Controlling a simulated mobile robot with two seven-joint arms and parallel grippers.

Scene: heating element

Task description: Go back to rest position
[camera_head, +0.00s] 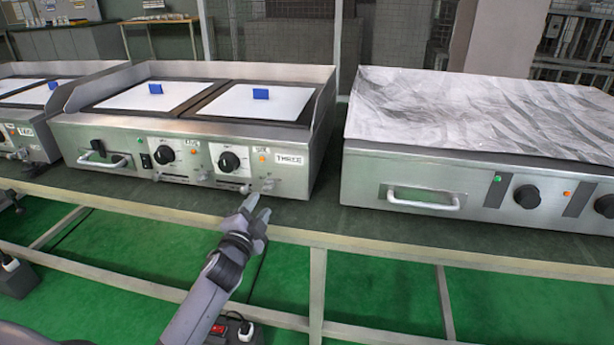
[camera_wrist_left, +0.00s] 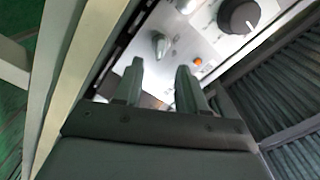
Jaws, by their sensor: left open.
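My left gripper (camera_head: 256,204) is open and empty in the head view, just in front of the lower right front of the middle heating unit (camera_head: 298,184). In the left wrist view its two fingers (camera_wrist_left: 159,86) stand apart, pointing at the unit's front panel. A small metal switch (camera_wrist_left: 160,42) shows just beyond the fingertips, with an orange lamp (camera_wrist_left: 198,62) and a black knob (camera_wrist_left: 240,14) to its right. I cannot tell whether the fingers touch the panel. My right gripper is in neither view.
The unit stands on a dark table with a pale front rail (camera_head: 352,243). A second heating unit (camera_head: 364,178) with a handle stands to the right, and another (camera_head: 40,127) to the left. Green floor (camera_head: 380,300) shows below the rail. A black box with a red switch (camera_head: 240,332) sits low.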

